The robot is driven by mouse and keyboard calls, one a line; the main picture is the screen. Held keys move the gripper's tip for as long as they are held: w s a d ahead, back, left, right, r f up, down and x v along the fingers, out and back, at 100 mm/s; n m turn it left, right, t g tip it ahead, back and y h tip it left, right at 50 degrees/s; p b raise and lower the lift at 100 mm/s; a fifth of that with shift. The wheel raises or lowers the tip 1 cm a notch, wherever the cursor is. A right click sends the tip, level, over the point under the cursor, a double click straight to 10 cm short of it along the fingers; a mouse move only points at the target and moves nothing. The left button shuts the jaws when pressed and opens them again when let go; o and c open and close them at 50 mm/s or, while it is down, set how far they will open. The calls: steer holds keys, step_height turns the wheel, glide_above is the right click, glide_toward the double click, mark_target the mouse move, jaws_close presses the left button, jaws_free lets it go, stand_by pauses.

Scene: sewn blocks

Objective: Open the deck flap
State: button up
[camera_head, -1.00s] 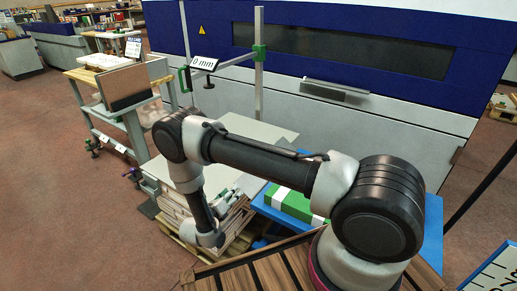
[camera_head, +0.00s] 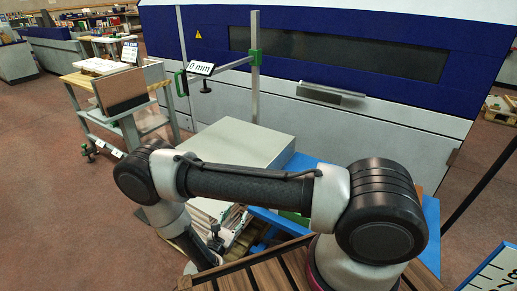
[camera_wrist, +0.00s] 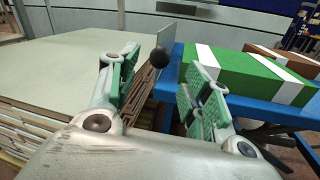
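My gripper (camera_wrist: 162,95) is open in the wrist view, its two green-padded fingers apart with nothing held between them. A small black ball knob (camera_wrist: 160,57) shows just beyond and between the fingertips; I cannot tell what it is fixed to. I cannot pick out the deck flap with certainty. A wide pale grey top (camera_wrist: 65,62) lies left of the fingers, over stacked layers, and also shows in the head view (camera_head: 240,140). In the head view my gripper is mostly hidden behind my arm, low beside the stack.
A blue table (camera_wrist: 240,105) holds a green block with white bands (camera_wrist: 243,74), close to the right finger. A post with a "0 mm" sign (camera_head: 201,68) stands behind the stack. A large blue-and-white machine (camera_head: 300,50) fills the back. A trolley (camera_head: 130,110) stands left.

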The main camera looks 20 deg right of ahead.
steer(key=w+d+r+m+g, duration=0.1)
steer(key=d+r+m+g, duration=0.2)
steer(key=r, duration=0.5)
steer(key=d+r+m+g+h, duration=0.1)
steer(key=d+r+m+g, duration=0.3)
steer(key=r, duration=0.5)
steer(key=w+d+r+m+g+h, duration=0.1)
steer(key=d+r+m+g, duration=0.2)
steer(key=r, duration=0.6)
steer(key=shift+w+d+m+g, duration=0.25)
steer(key=shift+w+m+g, duration=0.1)
steer(key=shift+m+g, duration=0.8)
